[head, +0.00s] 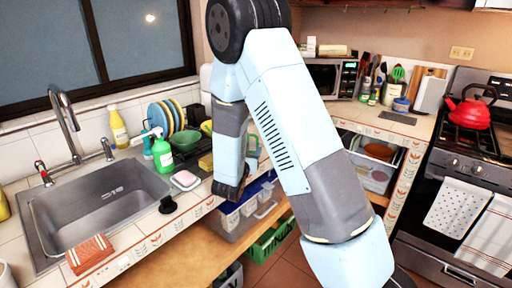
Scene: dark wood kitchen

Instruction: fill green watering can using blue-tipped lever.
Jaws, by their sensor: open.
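The sink (100,205) is at the left, with a tall steel faucet (68,125) behind it. A red-tipped lever (42,174) stands left of the faucet. A second lever (107,148) stands to its right; its tip is too small for me to make out any blue. I cannot clearly make out a green watering can. A small green object (207,128) is partly behind my arm and its shape is unclear. My gripper (228,191) hangs at the counter's front edge, right of the sink. It is open, with nothing visible in it.
An orange cloth (90,253) lies at the front edge. A red kettle (469,111) sits on the stove.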

